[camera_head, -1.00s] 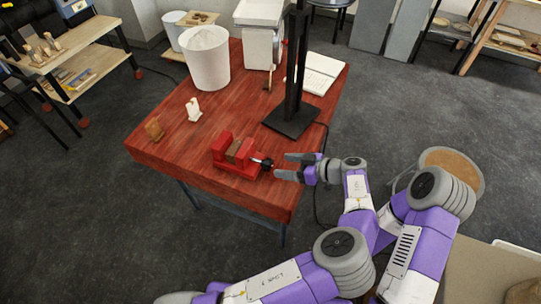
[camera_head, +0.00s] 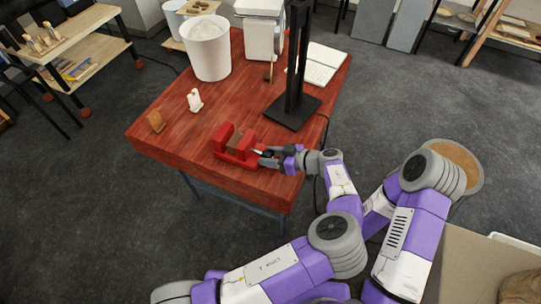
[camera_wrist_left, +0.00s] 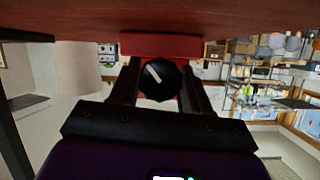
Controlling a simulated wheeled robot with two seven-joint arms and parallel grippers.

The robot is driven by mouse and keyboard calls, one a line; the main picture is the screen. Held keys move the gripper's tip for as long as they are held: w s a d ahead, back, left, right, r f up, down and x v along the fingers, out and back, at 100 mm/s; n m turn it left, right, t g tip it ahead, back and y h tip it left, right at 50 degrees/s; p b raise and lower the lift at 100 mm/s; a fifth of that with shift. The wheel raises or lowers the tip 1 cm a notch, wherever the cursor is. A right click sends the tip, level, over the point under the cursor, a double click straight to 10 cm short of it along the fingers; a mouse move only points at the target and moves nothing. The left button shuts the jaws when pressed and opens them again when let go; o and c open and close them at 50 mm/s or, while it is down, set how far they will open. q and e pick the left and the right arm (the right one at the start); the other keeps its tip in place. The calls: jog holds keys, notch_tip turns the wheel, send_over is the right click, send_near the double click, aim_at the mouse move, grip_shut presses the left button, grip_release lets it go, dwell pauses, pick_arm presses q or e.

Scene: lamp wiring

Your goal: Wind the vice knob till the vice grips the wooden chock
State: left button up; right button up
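The red vice (camera_head: 232,157) sits near the front edge of the red-brown table. The wooden chock (camera_head: 236,140), a brown block, stands between its red jaws; any small gap there is too fine to tell. My left gripper (camera_head: 266,156) is at the vice's right end, at the knob. In the left wrist view the black knob (camera_wrist_left: 158,79) with a white mark lies between the two dark fingers, with the vice's red end (camera_wrist_left: 160,43) behind it. Whether the fingers press on the knob is not clear. My right gripper is out of view.
A black lamp stand (camera_head: 293,108) rises behind the vice. A white bin (camera_head: 208,50), a small white piece (camera_head: 195,100) and a small wooden piece (camera_head: 156,121) stand on the table (camera_head: 180,140). An open book (camera_head: 321,68) lies at the back right.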

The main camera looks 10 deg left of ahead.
pick_arm(q)
jog(key=c, duration=0.3)
jog(key=shift+c, duration=0.2)
jog(key=shift+w+m+g+b, duration=0.1)
jog(key=shift+m+g+b, duration=0.55)
jog(key=shift+m, duration=0.35)
jog(key=shift+m+g+y+b, duration=0.45)
jog(key=shift+m+g+y, duration=0.4)
jog(key=shift+m, duration=0.55)
jog(key=o, duration=1)
jog(key=shift+o, duration=0.2)
jog(key=shift+d, duration=0.1)
